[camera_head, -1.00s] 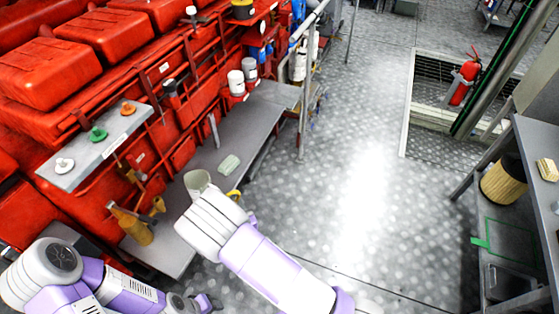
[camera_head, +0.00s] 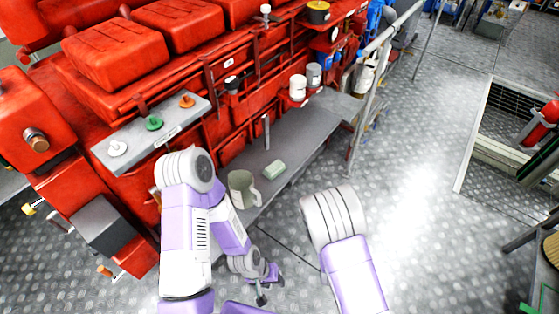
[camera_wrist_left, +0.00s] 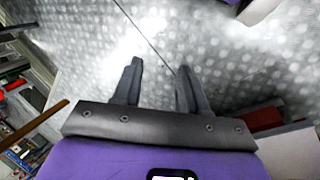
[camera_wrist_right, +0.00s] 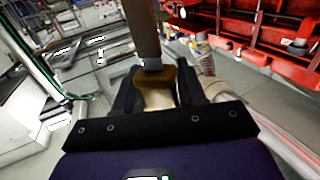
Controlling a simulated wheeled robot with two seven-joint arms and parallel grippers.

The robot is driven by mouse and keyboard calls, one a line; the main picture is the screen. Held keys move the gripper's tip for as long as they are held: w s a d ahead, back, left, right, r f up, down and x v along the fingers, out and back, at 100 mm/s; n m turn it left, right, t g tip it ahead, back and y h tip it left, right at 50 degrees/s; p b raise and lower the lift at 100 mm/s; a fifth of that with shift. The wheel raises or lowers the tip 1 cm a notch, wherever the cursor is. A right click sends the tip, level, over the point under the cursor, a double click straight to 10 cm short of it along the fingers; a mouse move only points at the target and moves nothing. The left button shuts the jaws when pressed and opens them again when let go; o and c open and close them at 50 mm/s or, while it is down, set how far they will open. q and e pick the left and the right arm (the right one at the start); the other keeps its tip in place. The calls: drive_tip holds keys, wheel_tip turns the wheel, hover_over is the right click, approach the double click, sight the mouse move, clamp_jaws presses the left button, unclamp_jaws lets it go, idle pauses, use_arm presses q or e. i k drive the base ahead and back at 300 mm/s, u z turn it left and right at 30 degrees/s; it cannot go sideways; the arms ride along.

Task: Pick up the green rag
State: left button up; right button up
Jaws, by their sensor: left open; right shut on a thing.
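The green rag (camera_head: 274,170) appears as a small pale green folded block lying flat on the grey bench beside the red engine, just right of a pale mug. My left gripper (camera_head: 262,286) is below the mug in the head view, over the floor, open and apart from the rag. In the left wrist view its two fingers (camera_wrist_left: 160,78) are spread with only floor between them. My right gripper (camera_wrist_right: 158,88) is shut on a brown-handled tool (camera_wrist_right: 143,30) with a brass-coloured part. Its fingers are not visible in the head view.
The pale mug (camera_head: 242,188) stands on the bench (camera_head: 300,130) close to the rag. A thin post (camera_head: 266,132) rises behind them. The red engine (camera_head: 115,55) blocks the left side, and a railing (camera_head: 366,110) stands at the bench's far end. Open metal floor (camera_head: 430,170) lies to the right.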

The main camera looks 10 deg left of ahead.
sight(274, 170)
drive_tip(key=i, duration=1.4)
